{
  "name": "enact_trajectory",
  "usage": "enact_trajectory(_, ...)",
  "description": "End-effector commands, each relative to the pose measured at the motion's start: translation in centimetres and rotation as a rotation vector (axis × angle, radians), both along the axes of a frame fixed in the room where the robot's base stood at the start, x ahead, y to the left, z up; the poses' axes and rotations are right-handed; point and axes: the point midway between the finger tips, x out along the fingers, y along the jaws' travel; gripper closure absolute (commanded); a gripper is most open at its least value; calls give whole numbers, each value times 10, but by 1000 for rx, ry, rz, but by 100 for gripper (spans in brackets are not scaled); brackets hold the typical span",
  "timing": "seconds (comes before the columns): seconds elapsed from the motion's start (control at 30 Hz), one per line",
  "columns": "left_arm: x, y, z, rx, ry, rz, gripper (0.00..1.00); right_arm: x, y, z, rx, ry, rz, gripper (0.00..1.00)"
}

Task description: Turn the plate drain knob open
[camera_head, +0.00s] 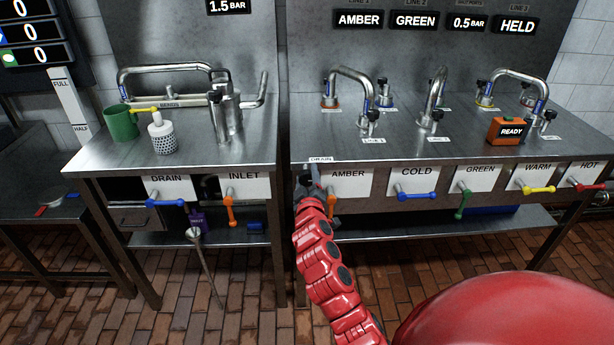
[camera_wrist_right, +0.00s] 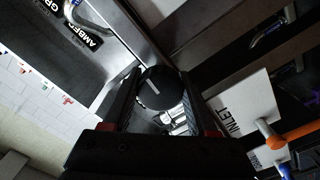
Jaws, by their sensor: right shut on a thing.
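A round black knob (camera_wrist_right: 160,90) with a pale pointer line sits between the two fingers of my right gripper (camera_wrist_right: 160,103) in the right wrist view. My right gripper is shut on this knob. In the head view my right gripper (camera_head: 308,183) is at the front edge of the right bench, at its left end, just under a small white label (camera_head: 320,160) too small to read surely. The gripper hides the knob there. My left gripper is not in view.
Right of my gripper are levers labelled AMBER (camera_head: 332,205), COLD (camera_head: 418,196), GREEN, WARM and HOT. The left bench has a blue DRAIN lever (camera_head: 165,203) and an orange INLET lever (camera_head: 230,210). A gap separates the benches.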

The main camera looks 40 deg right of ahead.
Motion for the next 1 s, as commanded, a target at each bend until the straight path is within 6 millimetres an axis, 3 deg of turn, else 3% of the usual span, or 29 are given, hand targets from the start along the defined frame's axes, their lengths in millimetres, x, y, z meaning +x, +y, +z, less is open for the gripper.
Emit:
enact_trajectory(0.77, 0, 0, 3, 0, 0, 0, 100, 0, 0, -1, -94, 60, -1, 97)
enact_trajectory(0.8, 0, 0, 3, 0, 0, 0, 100, 0, 0, -1, -94, 60, -1, 40)
enact_trajectory(0.97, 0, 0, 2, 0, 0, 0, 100, 0, 0, -1, -93, 59, -1, 12)
enact_trajectory(1.0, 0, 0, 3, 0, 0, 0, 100, 0, 0, -1, -93, 59, 0, 12)
